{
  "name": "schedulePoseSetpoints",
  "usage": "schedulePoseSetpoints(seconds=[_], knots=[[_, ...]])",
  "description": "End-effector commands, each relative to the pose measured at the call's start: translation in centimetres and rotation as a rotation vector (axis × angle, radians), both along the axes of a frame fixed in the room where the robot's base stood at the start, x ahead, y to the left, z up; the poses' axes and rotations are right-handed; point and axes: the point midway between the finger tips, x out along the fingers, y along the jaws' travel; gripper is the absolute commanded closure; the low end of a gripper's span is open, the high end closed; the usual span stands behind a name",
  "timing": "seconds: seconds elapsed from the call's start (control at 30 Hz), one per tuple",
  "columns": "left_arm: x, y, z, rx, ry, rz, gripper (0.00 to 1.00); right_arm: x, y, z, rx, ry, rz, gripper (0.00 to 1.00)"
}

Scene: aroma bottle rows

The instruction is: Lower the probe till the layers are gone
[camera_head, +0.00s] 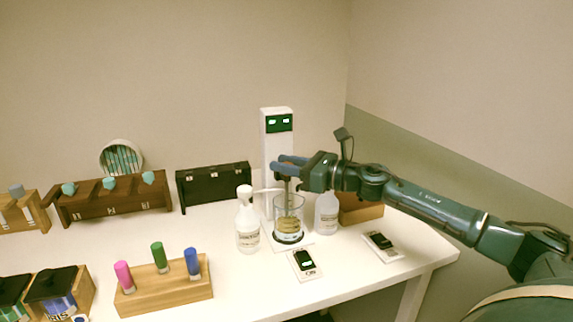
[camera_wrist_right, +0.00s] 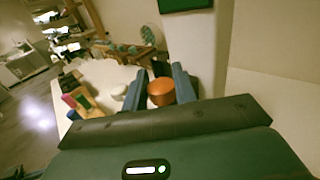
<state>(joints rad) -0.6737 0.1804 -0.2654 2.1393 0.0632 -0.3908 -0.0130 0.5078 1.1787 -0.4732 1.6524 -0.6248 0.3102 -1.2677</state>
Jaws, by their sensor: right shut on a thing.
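A white column (camera_head: 276,140) with a small green display stands at the back of the table. A clear glass beaker (camera_head: 289,206) at its foot holds a yellowish-brown liquid (camera_head: 289,226); I cannot make out separate layers for certain. My right gripper (camera_head: 288,165) is above the beaker, beside the column. In the right wrist view, an orange-brown round knob (camera_wrist_right: 161,92) sits between the two fingers of my right gripper (camera_wrist_right: 159,88), which are shut on it. A thin dark probe (camera_head: 289,187) runs down from the gripper towards the beaker; its tip is hard to see.
White bottles stand left (camera_head: 248,228) and right (camera_head: 326,213) of the beaker. Two small switch plates (camera_head: 304,277) (camera_head: 396,255) lie in front and to the right. A wooden block (camera_head: 165,296) holds pink, green and blue bottles. Wooden racks and a black case (camera_head: 214,184) line the back left.

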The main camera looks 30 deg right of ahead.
Motion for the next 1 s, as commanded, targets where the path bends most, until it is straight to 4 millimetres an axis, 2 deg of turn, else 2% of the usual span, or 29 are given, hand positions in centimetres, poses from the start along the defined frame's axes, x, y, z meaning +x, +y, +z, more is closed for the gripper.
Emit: schedulePoseSetpoints(seconds=[0.27,0.3,0.53,0.83,1.0], knots=[[0.0,0.0,0.2,-0.002,-0.001,0.000,1.00,0.0,0.0,0.0,0.000,0.001,0.000,1.00],[0.0,0.0,0.2,-0.003,-0.001,0.000,1.00,0.0,0.0,0.0,0.000,0.001,0.000,0.71],[0.0,0.0,0.1,-0.002,-0.001,0.001,1.00,0.0,0.0,0.0,-0.001,0.001,0.000,0.52],[0.0,0.1,-0.1,-0.001,-0.001,0.003,1.00,-0.1,-0.1,-0.1,0.000,0.001,-0.001,0.51],[0.0,0.1,-1.1,-0.014,0.003,0.007,1.00,-1.3,-0.9,-0.5,-0.001,0.004,-0.003,0.51]])
